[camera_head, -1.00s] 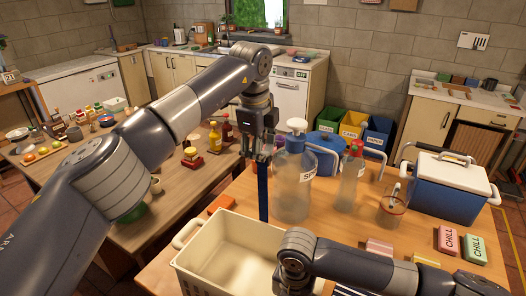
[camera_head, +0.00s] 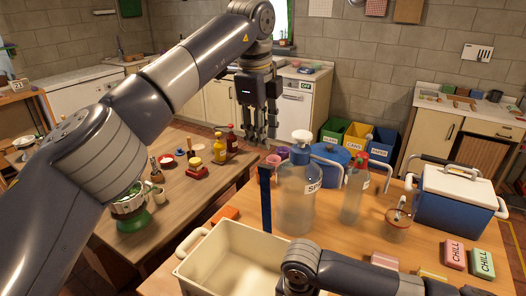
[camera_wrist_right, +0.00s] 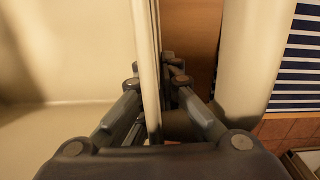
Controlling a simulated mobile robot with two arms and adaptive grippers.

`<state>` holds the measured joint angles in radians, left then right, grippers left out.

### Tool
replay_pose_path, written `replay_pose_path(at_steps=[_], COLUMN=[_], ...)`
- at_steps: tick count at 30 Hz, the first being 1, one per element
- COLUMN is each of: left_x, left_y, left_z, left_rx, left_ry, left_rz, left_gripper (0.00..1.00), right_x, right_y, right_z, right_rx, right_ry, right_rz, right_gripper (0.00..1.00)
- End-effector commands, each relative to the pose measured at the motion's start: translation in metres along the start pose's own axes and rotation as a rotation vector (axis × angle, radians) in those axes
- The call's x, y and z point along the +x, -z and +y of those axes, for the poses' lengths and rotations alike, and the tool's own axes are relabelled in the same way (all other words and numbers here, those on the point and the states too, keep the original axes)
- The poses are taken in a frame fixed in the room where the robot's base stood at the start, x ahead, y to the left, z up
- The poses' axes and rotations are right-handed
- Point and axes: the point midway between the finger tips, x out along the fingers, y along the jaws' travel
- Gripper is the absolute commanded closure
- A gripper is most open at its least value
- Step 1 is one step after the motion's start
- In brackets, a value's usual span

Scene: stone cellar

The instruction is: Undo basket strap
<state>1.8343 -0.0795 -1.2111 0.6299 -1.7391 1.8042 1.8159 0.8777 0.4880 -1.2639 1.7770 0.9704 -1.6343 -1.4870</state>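The cream basket (camera_head: 205,262) stands on the near wooden table with a white handle at its left end. A dark blue strap (camera_head: 266,205) stands upright at its far rim, its top end free in the air. My left gripper (camera_head: 261,137) is above the strap's top, apart from it, with its fingers spread and empty, pointing down. In the right wrist view my right gripper (camera_wrist_right: 158,85) has its fingers on both sides of the basket's cream wall (camera_wrist_right: 148,50), seemingly closed on it. In the head view the right fingers are hidden behind my right arm.
A large clear bottle (camera_head: 297,190) stands just right of the strap, with a smaller red-topped bottle (camera_head: 353,195) beyond. A blue cooler (camera_head: 455,200) and chill packs (camera_head: 455,253) are at the right. An orange block (camera_head: 226,213) lies behind the basket.

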Motion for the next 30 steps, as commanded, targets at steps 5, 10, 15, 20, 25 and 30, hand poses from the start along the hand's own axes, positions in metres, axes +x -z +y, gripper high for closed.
replay_pose_path(at_steps=[5,10,15,20,25,30], left_x=[-0.019,-0.023,-0.023,-0.023,-0.023,-0.027], left_y=[0.000,0.000,0.000,0.000,0.001,0.002], left_z=[0.000,0.000,0.000,0.001,0.006,0.018], left_rx=[-0.002,-0.001,-0.001,0.037,0.232,0.543], left_ry=[0.001,0.000,0.000,0.006,0.038,0.097], left_rz=[-0.001,-0.001,0.000,0.001,0.001,-0.016], left_gripper=[0.67,0.67,0.69,1.00,1.00,1.00], right_x=[0.000,0.000,0.000,0.000,0.000,0.000], right_y=[0.001,0.001,0.001,0.001,0.001,0.000], right_z=[0.000,0.000,0.000,0.001,0.001,0.001], right_rx=[-0.001,-0.002,-0.002,-0.002,-0.002,-0.001], right_ry=[-0.001,-0.001,-0.001,-0.001,-0.001,-0.001], right_rz=[0.001,0.001,0.001,0.001,0.001,0.001], right_gripper=[1.00,1.00,1.00,1.00,1.00,1.00])
